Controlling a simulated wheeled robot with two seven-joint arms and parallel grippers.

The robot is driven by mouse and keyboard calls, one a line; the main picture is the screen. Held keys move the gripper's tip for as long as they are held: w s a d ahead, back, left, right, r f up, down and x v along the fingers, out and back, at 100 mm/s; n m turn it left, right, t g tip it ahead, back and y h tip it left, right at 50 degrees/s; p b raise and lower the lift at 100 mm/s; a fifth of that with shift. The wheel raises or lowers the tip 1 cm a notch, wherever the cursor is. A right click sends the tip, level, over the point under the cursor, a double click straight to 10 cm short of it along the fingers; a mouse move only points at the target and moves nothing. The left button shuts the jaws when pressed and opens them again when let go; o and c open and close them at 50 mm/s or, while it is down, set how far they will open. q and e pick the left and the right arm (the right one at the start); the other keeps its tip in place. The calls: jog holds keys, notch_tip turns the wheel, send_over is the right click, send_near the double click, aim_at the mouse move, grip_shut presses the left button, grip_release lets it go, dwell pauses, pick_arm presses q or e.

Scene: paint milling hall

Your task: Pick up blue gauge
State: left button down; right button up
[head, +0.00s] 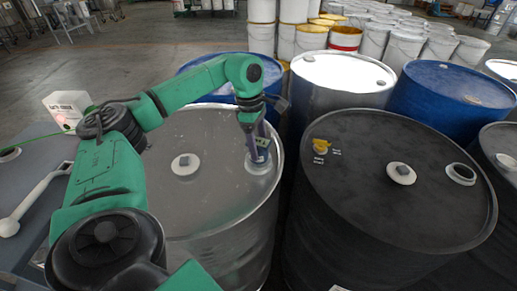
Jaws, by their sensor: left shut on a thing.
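My left arm comes in from the left and reaches over the grey steel drum (212,130). My left gripper (259,153) points down at the right side of this drum's lid, beside its rim. It is shut on a slim blue-grey thing, which I take to be the blue gauge (262,141). The gauge stands roughly upright over a pale round bung fitting (257,163). The gripper hides part of it, and I cannot tell whether its lower end is in the fitting or just above it. My right gripper is not in view.
A black drum (400,215) with a yellow item (320,146) on its lid stands close on the right. Blue drums (450,85) and a shiny steel drum (343,72) stand behind. A grey surface at left holds a white scoop-like tool (30,205) and a box (68,108).

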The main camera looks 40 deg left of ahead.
pick_arm(q)
jog(key=shift+r, duration=0.1)
jog(key=shift+r, duration=0.25)
notch_tip(320, 180, up, 30)
jog(key=p, duration=1.8)
jog(key=shift+r, duration=0.15)
